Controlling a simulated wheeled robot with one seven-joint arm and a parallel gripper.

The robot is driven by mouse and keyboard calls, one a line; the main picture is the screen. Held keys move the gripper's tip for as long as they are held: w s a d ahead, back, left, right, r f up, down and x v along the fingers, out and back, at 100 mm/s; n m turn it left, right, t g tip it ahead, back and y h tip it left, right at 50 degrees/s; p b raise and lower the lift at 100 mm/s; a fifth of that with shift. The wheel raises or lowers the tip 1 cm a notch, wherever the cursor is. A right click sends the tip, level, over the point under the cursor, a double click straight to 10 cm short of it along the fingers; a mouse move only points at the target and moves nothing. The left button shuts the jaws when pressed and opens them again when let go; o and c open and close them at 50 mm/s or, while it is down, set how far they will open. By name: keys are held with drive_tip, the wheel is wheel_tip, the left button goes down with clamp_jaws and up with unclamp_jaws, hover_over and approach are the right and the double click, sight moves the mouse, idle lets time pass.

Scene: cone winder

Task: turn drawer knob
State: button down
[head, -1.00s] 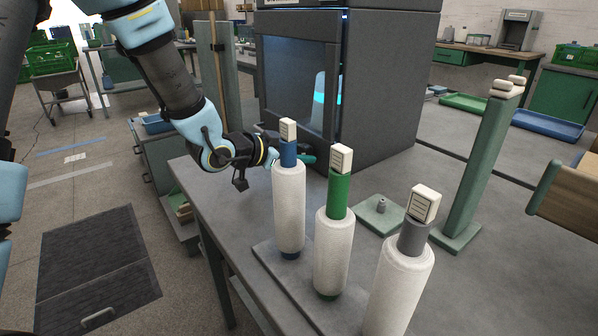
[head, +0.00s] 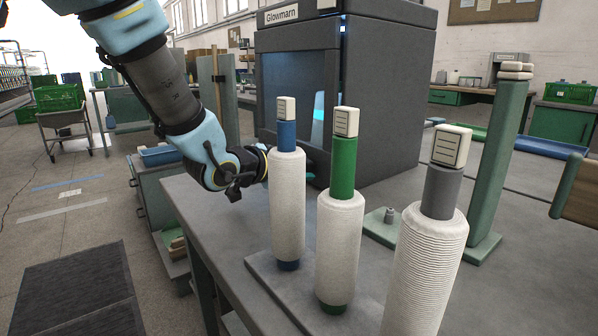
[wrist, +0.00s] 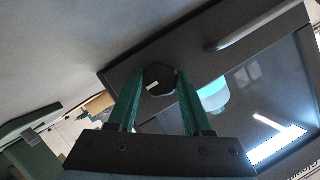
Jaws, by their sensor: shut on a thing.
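A black round knob (wrist: 158,79) with a small white mark sits on the dark front panel (wrist: 215,48) in the wrist view. My gripper (wrist: 163,85) is shut on the knob, with one green finger on each side of it. In the head view the panel belongs to the dark cabinet labelled Glowmarn (head: 385,90). My gripper shows there only as a teal fingertip (head: 309,177) low at the cabinet front, behind the blue-topped cone. The knob is hidden in the head view.
Three white yarn cones, with blue (head: 288,205), green (head: 338,250) and grey (head: 425,270) tops, stand upright on a plate in front of my gripper. A green post (head: 492,160) and a small green plate (head: 380,232) stand right of them on the grey table.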

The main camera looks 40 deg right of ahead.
drive_tip(key=shift+c, duration=1.6)
unclamp_jaws()
drive_tip(key=v, duration=1)
drive_tip(key=shift+a+r+p, duration=0.15)
drive_tip(key=shift+a+p, duration=0.2)
drive_tip(key=shift+s, duration=0.1)
